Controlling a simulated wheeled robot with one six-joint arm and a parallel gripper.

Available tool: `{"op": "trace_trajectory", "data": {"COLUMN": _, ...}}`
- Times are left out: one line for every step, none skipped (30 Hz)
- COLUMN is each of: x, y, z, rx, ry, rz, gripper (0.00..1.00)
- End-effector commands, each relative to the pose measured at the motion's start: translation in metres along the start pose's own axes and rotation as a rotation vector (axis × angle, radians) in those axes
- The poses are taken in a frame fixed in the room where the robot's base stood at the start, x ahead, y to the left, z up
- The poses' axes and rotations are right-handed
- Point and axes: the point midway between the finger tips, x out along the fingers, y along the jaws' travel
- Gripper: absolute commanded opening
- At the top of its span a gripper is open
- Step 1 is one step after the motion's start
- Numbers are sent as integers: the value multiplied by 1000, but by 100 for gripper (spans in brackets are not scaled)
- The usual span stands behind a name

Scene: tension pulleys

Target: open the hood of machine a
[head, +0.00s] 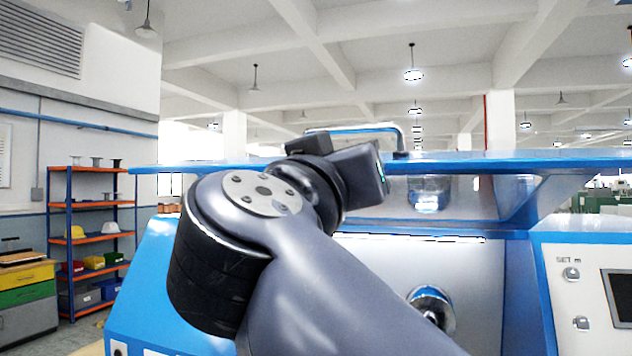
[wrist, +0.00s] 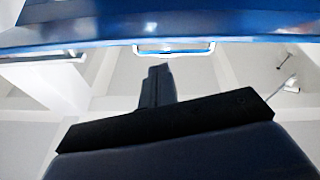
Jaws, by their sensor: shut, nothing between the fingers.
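The machine's hood (head: 470,162) is a blue-edged panel running level across the middle of the head view, above a pale interior. In the wrist view, the hood's blue edge (wrist: 90,38) crosses the top, and the handle (wrist: 172,48) shows as a pale blue loop just beyond my fingertips. My gripper (wrist: 158,70) is shut and empty, pointing at the handle. A small gap seems to separate them; contact is not visible. My arm hides the fingers in the head view.
A control panel (head: 590,290) with knobs and a screen is at the right. A round metal part (head: 432,303) sits inside the machine. A shelf (head: 92,235) with bins and a drawer cabinet (head: 28,300) stand at the left. Air above the hood is clear.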

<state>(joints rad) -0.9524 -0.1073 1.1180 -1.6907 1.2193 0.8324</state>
Motion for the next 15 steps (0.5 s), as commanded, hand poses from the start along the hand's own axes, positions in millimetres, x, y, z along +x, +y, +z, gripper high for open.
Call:
{"op": "trace_trajectory", "data": {"x": -7, "y": -4, "z": 2, "rx": 51, "ry": 52, "rz": 6, "gripper": 0}}
{"op": "trace_trajectory", "data": {"x": -10, "y": -5, "z": 0, "rx": 82, "ry": 81, "rz": 10, "gripper": 0}}
{"op": "trace_trajectory", "data": {"x": -14, "y": -7, "z": -2, "rx": 119, "ry": 116, "rz": 11, "gripper": 0}}
{"op": "trace_trajectory", "data": {"x": -17, "y": -8, "z": -4, "rx": 145, "ry": 140, "rz": 10, "gripper": 0}}
{"op": "trace_trajectory", "data": {"x": -19, "y": -9, "z": -6, "rx": 167, "ry": 161, "rz": 10, "gripper": 0}}
{"op": "trace_trajectory", "data": {"x": -22, "y": -10, "z": -8, "rx": 191, "ry": 184, "rz": 9, "gripper": 0}}
{"op": "trace_trajectory", "data": {"x": -23, "y": -10, "z": -10, "rx": 206, "ry": 198, "rz": 7, "gripper": 0}}
{"op": "trace_trajectory", "data": {"x": -24, "y": -11, "z": -11, "rx": 218, "ry": 210, "rz": 6, "gripper": 0}}
{"op": "trace_trajectory", "data": {"x": -25, "y": -12, "z": -12, "rx": 230, "ry": 221, "rz": 4, "gripper": 0}}
{"op": "trace_trajectory", "data": {"x": -26, "y": -12, "z": -13, "rx": 237, "ry": 228, "rz": 3, "gripper": 0}}
{"op": "trace_trajectory", "data": {"x": -25, "y": -12, "z": -14, "rx": 240, "ry": 232, "rz": 3, "gripper": 0}}
{"op": "trace_trajectory", "data": {"x": -24, "y": -11, "z": -15, "rx": 243, "ry": 234, "rz": 3, "gripper": 0}}
{"op": "trace_trajectory", "data": {"x": -22, "y": -11, "z": -16, "rx": 244, "ry": 235, "rz": 4, "gripper": 0}}
{"op": "trace_trajectory", "data": {"x": -20, "y": -11, "z": -17, "rx": 244, "ry": 234, "rz": 4, "gripper": 0}}
{"op": "trace_trajectory", "data": {"x": -16, "y": -11, "z": -18, "rx": 244, "ry": 234, "rz": 5, "gripper": 0}}
